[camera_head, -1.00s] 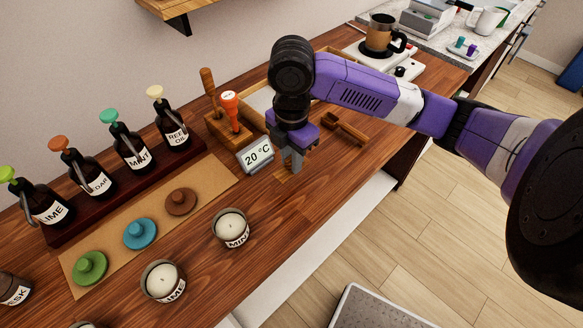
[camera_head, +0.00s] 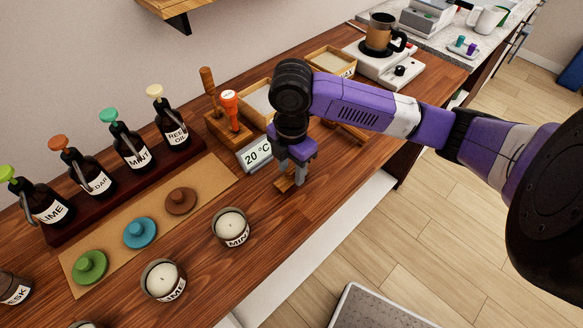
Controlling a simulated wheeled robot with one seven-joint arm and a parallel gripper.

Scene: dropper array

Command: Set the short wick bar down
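The short wick bar (camera_head: 284,185) is a small light-brown wooden piece, low over the wooden counter, right of the thermometer display and above the MINT candle. My gripper (camera_head: 292,179) points down with its grey fingers around the bar and appears shut on it. The fingers partly hide the bar. I cannot tell whether its underside touches the counter.
The 20 °C display (camera_head: 255,154) stands close left of my gripper. The MINT candle (camera_head: 231,229) and LIME candle (camera_head: 164,280) stand nearer the front. Wooden trays (camera_head: 331,61) and a hot plate (camera_head: 384,66) lie farther back. Counter right of the MINT candle is clear.

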